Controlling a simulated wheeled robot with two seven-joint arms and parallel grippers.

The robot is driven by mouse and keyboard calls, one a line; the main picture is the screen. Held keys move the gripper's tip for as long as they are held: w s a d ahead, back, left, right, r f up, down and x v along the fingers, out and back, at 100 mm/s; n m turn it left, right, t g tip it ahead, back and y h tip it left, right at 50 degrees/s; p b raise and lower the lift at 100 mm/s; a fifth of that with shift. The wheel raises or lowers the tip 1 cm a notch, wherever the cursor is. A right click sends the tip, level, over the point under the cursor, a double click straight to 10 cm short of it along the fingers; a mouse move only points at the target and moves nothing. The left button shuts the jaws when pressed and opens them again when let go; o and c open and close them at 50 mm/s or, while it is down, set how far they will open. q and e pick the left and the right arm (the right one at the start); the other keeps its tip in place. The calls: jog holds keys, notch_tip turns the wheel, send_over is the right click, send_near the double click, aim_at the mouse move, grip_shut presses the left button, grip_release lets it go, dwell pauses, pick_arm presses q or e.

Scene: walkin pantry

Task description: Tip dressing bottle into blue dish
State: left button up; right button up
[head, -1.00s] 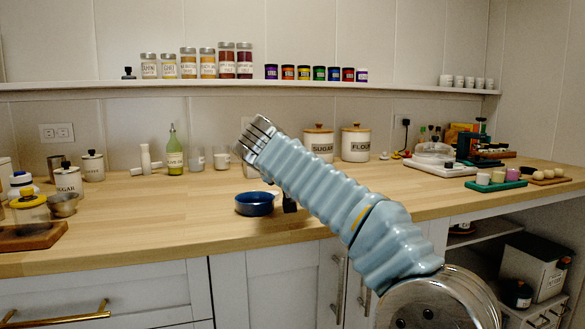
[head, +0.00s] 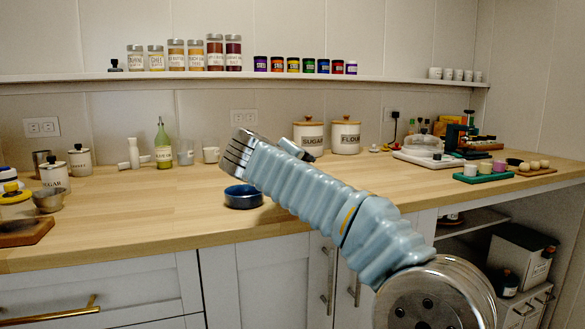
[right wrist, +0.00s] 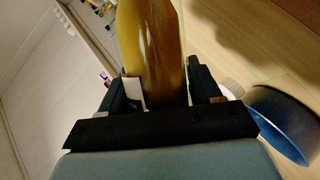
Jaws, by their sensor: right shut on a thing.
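The dressing bottle (right wrist: 152,45), with amber-brown contents and a pale label patch, stands between the dark fingers of my right gripper (right wrist: 162,88) in the right wrist view. The gripper is shut on it; the bottle's top runs out of frame. In the head view my ribbed blue-grey right arm hides the bottle and most of the gripper. The dish also shows at the lower right of the right wrist view (right wrist: 285,128), beside the gripper and apart from the bottle. My left gripper is not in view.
A green glass bottle (head: 163,146), cups and white canisters stand along the back of the wooden counter (head: 140,215). Sugar and flour jars (head: 345,137) are behind my arm. A shelf (head: 90,77) with jars runs above.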

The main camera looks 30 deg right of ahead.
jog(key=shift+s+d+f+n+h, duration=0.3)
jog(key=shift+f+n+h, duration=0.3)
jog(key=shift+n, duration=0.3)
jog(key=shift+s+d+f+n+g+h+b, duration=0.1)
jog(key=shift+f+n+g+h+b, duration=0.25)
jog(key=shift+f+n+b, duration=0.3)
jog(key=shift+r, duration=0.15)
jog(key=shift+r+n+h+p, duration=0.25)
jog(key=shift+n+h+p, duration=0.2)
jog(key=shift+n+p, duration=0.15)
jog(key=shift+f, duration=0.1)
